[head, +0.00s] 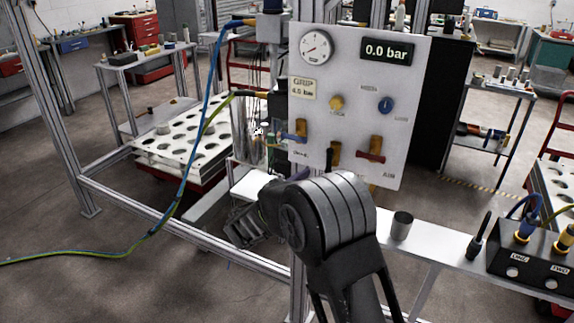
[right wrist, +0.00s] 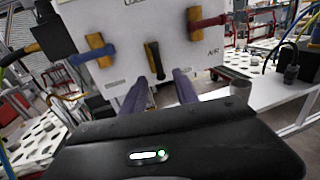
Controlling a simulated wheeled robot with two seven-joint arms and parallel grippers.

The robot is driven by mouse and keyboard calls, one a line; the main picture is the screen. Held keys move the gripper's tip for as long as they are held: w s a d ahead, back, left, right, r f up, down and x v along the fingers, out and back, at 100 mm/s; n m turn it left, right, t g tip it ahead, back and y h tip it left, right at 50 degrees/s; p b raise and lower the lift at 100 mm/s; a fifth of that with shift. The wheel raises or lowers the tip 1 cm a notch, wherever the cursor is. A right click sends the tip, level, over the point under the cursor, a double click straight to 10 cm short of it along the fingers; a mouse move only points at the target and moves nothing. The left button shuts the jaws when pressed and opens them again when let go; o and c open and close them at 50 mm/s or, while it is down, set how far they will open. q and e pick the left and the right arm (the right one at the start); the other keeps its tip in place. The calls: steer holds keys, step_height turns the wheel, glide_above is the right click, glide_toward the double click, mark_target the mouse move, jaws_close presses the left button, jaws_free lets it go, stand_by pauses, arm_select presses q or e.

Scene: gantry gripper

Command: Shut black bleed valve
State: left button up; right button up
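The black bleed valve (head: 330,158) is low in the middle of the white panel (head: 350,70), with a brass body and a black lever. In the right wrist view, its lever (right wrist: 155,62) points down, slightly slanted. My right gripper (right wrist: 160,78) is open, its two purple-tinted fingers reaching toward the panel on either side of the lever's lower end. Contact cannot be told. In the head view, my dark right arm hides most of that gripper. My left gripper is not in view.
A blue-handled valve (head: 295,136) sits left of the black one, a red-handled valve (head: 371,155) right. The gauge (head: 316,46) is above; the display (head: 387,51) reads 0.0 bar. A grey cup (head: 401,226) and black connector box (head: 535,262) stand on the right-hand shelf.

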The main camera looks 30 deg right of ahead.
mark_target(328, 162)
steer(key=p+x, duration=0.2)
steer(key=x, duration=0.6)
steer(key=shift+w+r, duration=0.2)
steer(key=shift+r, duration=0.25)
steer(key=shift+a, duration=0.15)
steer(key=shift+c, duration=0.5)
jaws_close()
